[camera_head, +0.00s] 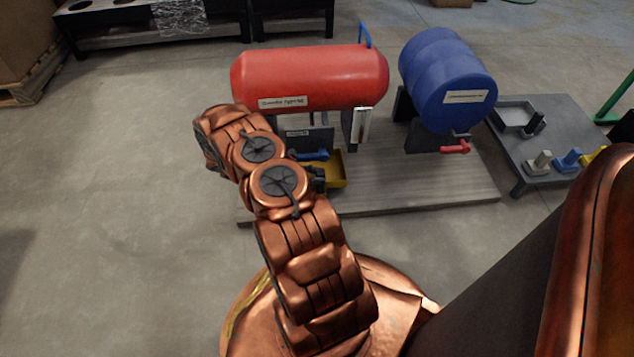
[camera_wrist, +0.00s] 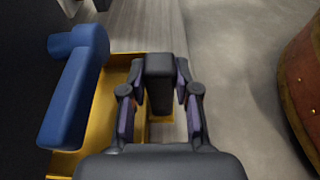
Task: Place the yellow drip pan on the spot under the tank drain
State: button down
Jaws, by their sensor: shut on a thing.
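The yellow drip pan (camera_head: 338,172) is low in front of the red tank (camera_head: 310,78), partly hidden by my arm. In the wrist view the pan (camera_wrist: 108,105) shows to the left of and below my gripper (camera_wrist: 160,88), whose fingers are shut on a dark block that looks like the pan's handle (camera_wrist: 159,68). The blue drain valve (camera_head: 313,155) is at the pan's back left in the head view. In the wrist view the blue valve (camera_wrist: 76,85) overlaps the pan's left side. I cannot tell whether the pan touches the platform, and no marked spot shows.
The tanks stand on a grey wooden platform (camera_head: 440,192). A blue tank (camera_head: 448,80) with a red valve (camera_head: 456,147) stands to the right. A low side table (camera_head: 553,128) with a tray and small valve-like parts is farther right. Open floor lies to the left.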

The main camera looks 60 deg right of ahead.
jog(key=shift+f+b, duration=0.55)
jog(key=shift+f, duration=1)
jog(key=c, duration=0.8)
grip_release()
jog(key=shift+c, duration=0.2)
